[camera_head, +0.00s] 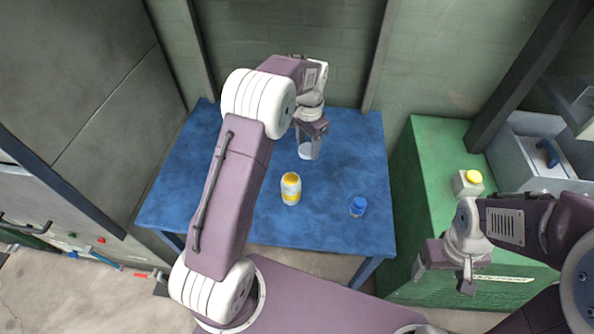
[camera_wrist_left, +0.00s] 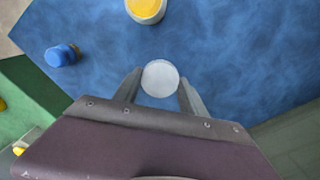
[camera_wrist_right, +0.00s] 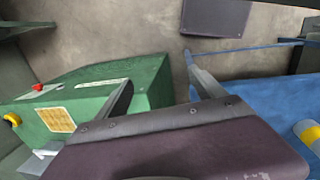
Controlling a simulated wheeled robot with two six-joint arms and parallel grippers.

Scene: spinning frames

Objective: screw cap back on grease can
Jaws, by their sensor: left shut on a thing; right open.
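My left gripper (camera_head: 308,152) is shut on a white round piece (camera_head: 304,151) over the back of the blue table. In the left wrist view the piece is a plain pale disc (camera_wrist_left: 160,78) between the fingers; I cannot tell whether it is the cap or if it touches the table. A white can with a yellow label and yellow top (camera_head: 290,189) stands upright near the table's middle, apart from the gripper. I cannot tell which thing is the grease can. My right gripper (camera_head: 443,277) is open and empty, low beside the green cabinet.
A small blue container (camera_head: 358,206) stands at the right of the blue table (camera_head: 185,185). The table's left side is clear.

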